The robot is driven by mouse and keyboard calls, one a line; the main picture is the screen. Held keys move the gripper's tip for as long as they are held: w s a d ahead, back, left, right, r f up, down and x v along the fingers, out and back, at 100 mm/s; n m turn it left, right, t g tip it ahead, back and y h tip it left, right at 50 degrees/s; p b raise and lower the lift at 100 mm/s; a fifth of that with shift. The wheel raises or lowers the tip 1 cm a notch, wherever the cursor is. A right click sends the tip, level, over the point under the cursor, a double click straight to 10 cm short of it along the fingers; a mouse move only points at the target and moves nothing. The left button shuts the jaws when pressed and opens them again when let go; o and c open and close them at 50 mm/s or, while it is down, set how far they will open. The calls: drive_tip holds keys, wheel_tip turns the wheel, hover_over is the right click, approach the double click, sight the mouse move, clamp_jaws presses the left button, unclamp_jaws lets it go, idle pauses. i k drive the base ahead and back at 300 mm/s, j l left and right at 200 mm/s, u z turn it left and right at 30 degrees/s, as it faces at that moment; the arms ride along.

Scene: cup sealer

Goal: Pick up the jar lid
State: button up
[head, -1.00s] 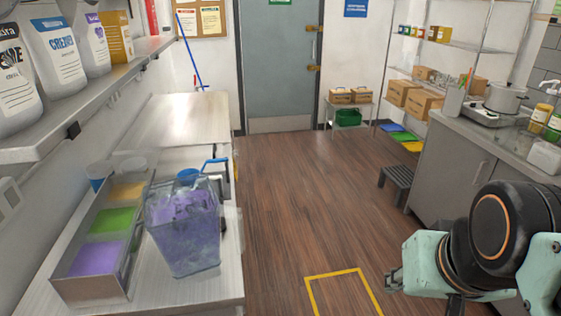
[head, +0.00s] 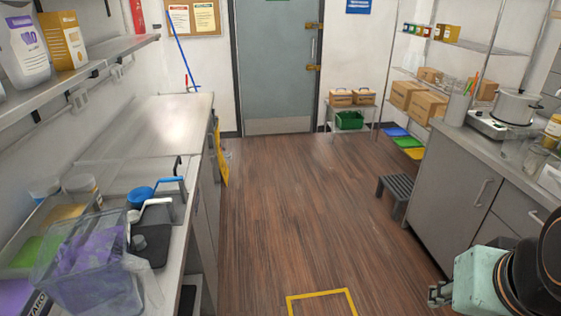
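No loose thing is clearly recognisable as the jar lid. On the left counter, a round blue piece (head: 141,196) sits beside a grey metal part with a blue handle (head: 172,183); I cannot tell whether it is a lid. My gripper (head: 438,294) is at the lower right, over the floor side and far from the left counter. Its dark fingers are small and partly cut off from view, so their opening is unclear.
A metal tray (head: 35,222) with coloured compartments lies at the left. A shelf (head: 105,55) overhangs the counter. The wooden floor (head: 290,215) between the counters is clear. A grey step stool (head: 395,190) stands by the right cabinet (head: 450,190).

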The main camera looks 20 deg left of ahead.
sight(152, 242)
drive_tip(key=i+u, duration=0.35)
drive_tip(key=i+l+u, duration=0.3)
drive_tip(key=i, duration=0.25)
drive_tip(key=i+u, duration=0.45)
drive_tip(key=u, duration=0.25)
drive_tip(key=i+l+u, duration=0.1)
drive_tip(key=i+u, duration=0.35)
drive_tip(key=u, duration=0.3)
drive_tip(key=i+u, duration=0.1)
drive_tip(key=u, duration=0.7)
drive_tip(key=i+l, duration=0.05)
drive_tip(key=l, duration=0.05)
